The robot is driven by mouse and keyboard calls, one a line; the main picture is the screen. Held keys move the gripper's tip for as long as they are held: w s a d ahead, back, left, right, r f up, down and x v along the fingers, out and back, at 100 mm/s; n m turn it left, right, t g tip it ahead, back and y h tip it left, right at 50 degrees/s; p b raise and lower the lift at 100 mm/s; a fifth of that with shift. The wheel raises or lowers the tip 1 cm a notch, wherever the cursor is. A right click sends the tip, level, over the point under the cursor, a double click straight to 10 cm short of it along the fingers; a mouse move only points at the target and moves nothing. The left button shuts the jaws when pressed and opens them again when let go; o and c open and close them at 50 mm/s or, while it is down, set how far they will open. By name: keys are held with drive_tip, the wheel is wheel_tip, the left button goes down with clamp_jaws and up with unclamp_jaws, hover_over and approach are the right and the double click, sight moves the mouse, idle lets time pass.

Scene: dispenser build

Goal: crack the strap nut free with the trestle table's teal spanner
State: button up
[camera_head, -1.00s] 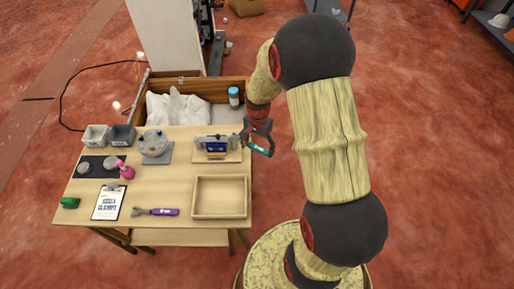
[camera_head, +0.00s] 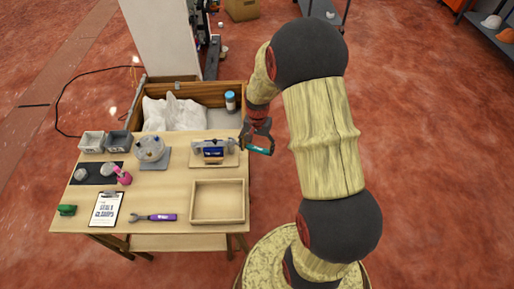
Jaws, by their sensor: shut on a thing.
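The teal spanner (camera_head: 260,151) is in my gripper (camera_head: 258,145), whose fingers are closed on it. The spanner is held in the air just off the right edge of the trestle table (camera_head: 160,191). To its left on the table is a wooden-based fixture (camera_head: 230,159) holding a dark blue block (camera_head: 213,152) with grey metal parts. The spanner and the fixture are apart. The strap nut is too small to make out. A second spanner, with a purple handle (camera_head: 163,217), lies at the table's front.
An empty wooden tray (camera_head: 217,223) sits at the front right of the table. An open crate (camera_head: 238,124) is behind the table.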

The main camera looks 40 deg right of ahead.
drive_tip(key=shift+w+d+n, duration=0.7)
drive_tip(key=shift+d+n, duration=0.2)
drive_tip(key=shift+n, duration=0.2)
drive_tip(key=shift+w+d+n+p, duration=0.35)
drive_tip(key=shift+w+d+n, duration=0.5)
drive_tip(key=shift+n, duration=0.25)
drive_tip(key=shift+w+d+n, duration=0.3)
drive_tip(key=shift+w+n, duration=0.25)
drive_tip(key=shift+n, duration=0.05)
drive_tip(key=shift+s, duration=0.1)
drive_tip(key=shift+r+p, duration=0.2)
drive_tip(key=shift+p, duration=0.15)
drive_tip(key=shift+r+p, duration=1.3)
drive_tip(key=shift+r, duration=0.55)
